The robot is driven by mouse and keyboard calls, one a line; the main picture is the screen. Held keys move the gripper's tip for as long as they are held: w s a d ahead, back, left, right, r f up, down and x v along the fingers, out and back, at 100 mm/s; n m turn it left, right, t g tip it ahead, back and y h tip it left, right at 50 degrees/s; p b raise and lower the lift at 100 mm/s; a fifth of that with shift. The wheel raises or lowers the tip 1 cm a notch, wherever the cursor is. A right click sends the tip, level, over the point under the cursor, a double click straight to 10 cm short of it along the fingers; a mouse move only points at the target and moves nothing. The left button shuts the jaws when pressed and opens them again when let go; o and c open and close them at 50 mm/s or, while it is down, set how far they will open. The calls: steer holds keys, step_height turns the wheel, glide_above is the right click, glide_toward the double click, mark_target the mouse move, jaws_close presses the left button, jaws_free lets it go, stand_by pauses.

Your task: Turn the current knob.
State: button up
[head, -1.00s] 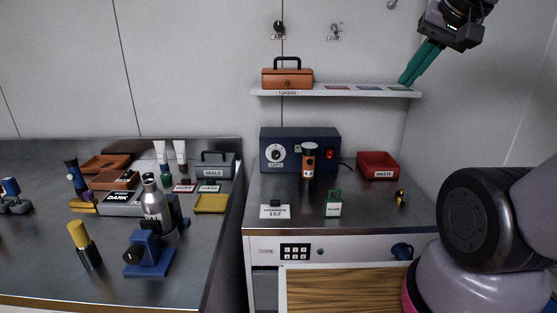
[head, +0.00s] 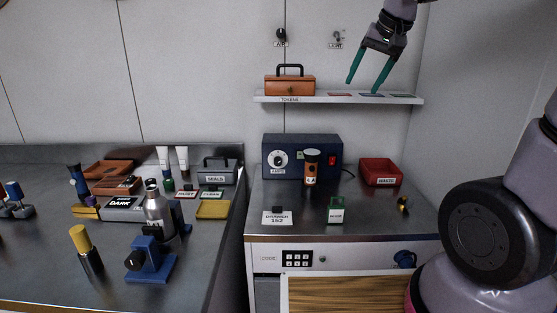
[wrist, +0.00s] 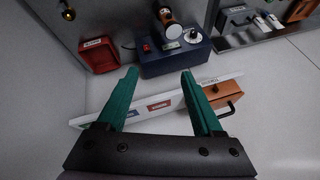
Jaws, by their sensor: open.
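The current knob (head: 278,158) is a round white dial with a dark centre on the left of the front face of a dark blue box (head: 318,143), above a label reading AMPS. In the wrist view the knob (wrist: 193,36) shows at the right of the blue box (wrist: 170,62). My gripper (head: 361,88) is open and empty, its two green fingers spread, at the height of the shelf and above and to the right of the knob. In the wrist view my gripper (wrist: 160,78) points toward the box, well apart from it.
A shelf (head: 330,99) with a brown toolbox (head: 290,85) and several coloured cards is close to my fingers. A red waste bin (head: 380,171) is on the right.

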steer(key=w+a+f+n+g, duration=0.1)
steer(key=w+a+f+n, duration=0.1)
steer(key=w+a+f, duration=0.9)
steer(key=n+h, duration=0.1)
glide_toward(278, 159)
steer(key=x, duration=0.9)
steer(key=shift+w+f, duration=0.2)
steer(key=shift+f, duration=0.1)
jaws_close()
